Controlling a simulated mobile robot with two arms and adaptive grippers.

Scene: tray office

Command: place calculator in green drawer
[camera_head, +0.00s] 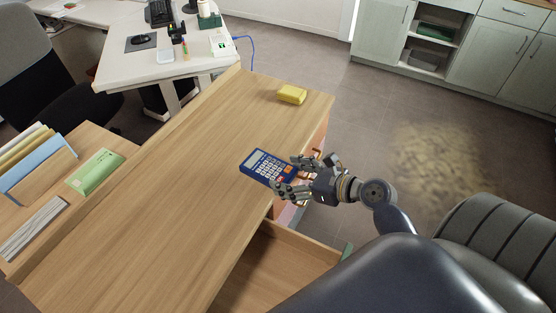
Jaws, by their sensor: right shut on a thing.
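A blue calculator (262,161) with a grey display and pale keys is at the right edge of the wooden desk. My right gripper (293,178) is shut on its near right end, and the fingers hide that part. I cannot tell whether the calculator touches the desk top or is just above it. Below the desk edge, a drawer (300,246) is pulled out, showing a bare wooden inside. A bit of green shows at its outer end (347,250); my arm hides the rest of its front. My left gripper is not in view.
A yellow block-like object (291,94) lies on the far end of the desk (190,180). A lower shelf at left holds folders and a green packet (95,172). The middle of the desk is clear. A dark chair (495,235) stands at right.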

